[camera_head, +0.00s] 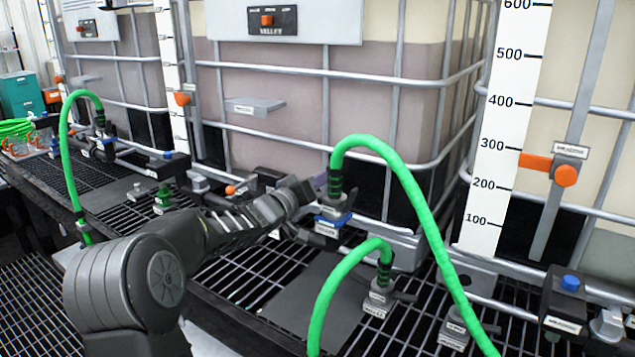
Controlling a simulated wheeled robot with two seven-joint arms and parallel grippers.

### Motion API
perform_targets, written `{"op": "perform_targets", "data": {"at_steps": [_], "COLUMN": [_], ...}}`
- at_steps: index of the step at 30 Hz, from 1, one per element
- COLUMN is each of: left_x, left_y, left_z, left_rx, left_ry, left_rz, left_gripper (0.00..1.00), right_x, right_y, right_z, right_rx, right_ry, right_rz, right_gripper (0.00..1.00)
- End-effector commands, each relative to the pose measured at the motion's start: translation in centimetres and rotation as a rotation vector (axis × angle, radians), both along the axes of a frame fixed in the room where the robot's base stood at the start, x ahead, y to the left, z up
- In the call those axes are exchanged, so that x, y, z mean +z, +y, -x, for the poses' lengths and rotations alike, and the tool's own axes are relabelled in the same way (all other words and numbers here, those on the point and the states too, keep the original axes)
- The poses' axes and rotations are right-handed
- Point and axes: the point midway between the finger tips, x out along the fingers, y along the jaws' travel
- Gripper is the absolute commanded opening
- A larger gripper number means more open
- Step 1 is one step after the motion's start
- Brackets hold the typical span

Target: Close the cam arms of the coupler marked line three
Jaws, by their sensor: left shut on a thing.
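A coupler (333,219) with a blue ring sits at the end of the tall green hose (400,172), upright in front of the middle tote; its small label is too small to read. Dark lever-like parts stick out at its base, but I cannot tell how its cam arms are set. My left gripper (314,190) is at the coupler's upper left, shut on it near the hose end; its fingertips are partly hidden. Two grey couplers, one at the short green hose (345,272) and another (455,328), stand on the grating. No line-three mark is readable. My right gripper is not in view.
Caged totes (325,100) stand behind a pipe run. A further green hose (66,150) and a teal box (20,95) are at left. Black grating (230,262) covers the front.

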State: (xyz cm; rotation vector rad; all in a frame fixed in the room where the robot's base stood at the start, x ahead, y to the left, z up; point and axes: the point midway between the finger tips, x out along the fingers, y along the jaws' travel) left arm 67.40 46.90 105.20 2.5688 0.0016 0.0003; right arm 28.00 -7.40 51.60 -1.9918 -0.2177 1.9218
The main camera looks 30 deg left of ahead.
Motion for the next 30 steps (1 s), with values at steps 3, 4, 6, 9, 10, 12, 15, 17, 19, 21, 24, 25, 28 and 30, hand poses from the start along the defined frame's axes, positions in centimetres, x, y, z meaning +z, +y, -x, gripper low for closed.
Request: {"op": "perform_targets", "data": {"at_steps": [3, 4, 6, 9, 10, 12, 15, 17, 19, 21, 24, 25, 28, 30], "left_x": [0.07, 0.1, 0.17, 0.26, 0.29, 0.35, 0.39, 0.41, 0.41, 0.41, 0.4, 0.39, 0.37, 0.37], "left_y": [-0.38, -0.46, -0.61, -0.79, -0.84, -0.94, -1.03, -1.06, -1.08, -1.08, -1.08, -1.08, -1.08, -1.08], "left_z": [0.0, 0.0, 0.01, 0.02, 0.02, 0.01, 0.01, 0.01, 0.01, 0.01, 0.01, 0.01, 0.0, 0.0], "left_rx": [-0.001, -0.001, 0.0, 0.001, 0.0, 0.0, -0.001, 0.0, 0.0, 0.0, 0.0, 0.0, 0.0, 0.0], "left_ry": [0.0, 0.0, 0.0, 0.001, 0.002, 0.002, 0.001, 0.002, 0.002, 0.002, 0.002, 0.003, 0.003, 0.003], "left_rz": [-0.092, -0.112, -0.156, -0.206, -0.219, -0.241, -0.262, -0.27, -0.275, -0.276, -0.276, -0.276, -0.275, -0.275], "left_gripper": [0.0, 0.0, 0.0, 0.0, 0.0, 0.0, 0.0, 0.0, 0.0, 0.0, 0.0, 0.0, 0.0, 0.14], "right_x": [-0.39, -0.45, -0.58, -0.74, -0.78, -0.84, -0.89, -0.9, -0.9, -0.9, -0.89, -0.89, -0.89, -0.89], "right_y": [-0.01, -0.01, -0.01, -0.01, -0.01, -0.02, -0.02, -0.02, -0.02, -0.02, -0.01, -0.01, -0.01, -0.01], "right_z": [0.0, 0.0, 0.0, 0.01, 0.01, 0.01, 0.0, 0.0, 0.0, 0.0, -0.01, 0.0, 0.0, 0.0], "right_rx": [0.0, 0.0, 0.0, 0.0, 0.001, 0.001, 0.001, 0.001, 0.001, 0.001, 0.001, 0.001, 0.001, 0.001], "right_ry": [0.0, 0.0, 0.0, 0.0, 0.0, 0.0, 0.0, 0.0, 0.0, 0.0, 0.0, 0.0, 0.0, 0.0], "right_rz": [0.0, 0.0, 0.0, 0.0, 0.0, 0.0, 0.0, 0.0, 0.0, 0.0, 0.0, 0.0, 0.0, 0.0], "right_gripper": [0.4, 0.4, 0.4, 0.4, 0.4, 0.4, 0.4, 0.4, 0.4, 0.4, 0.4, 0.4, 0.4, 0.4]}}
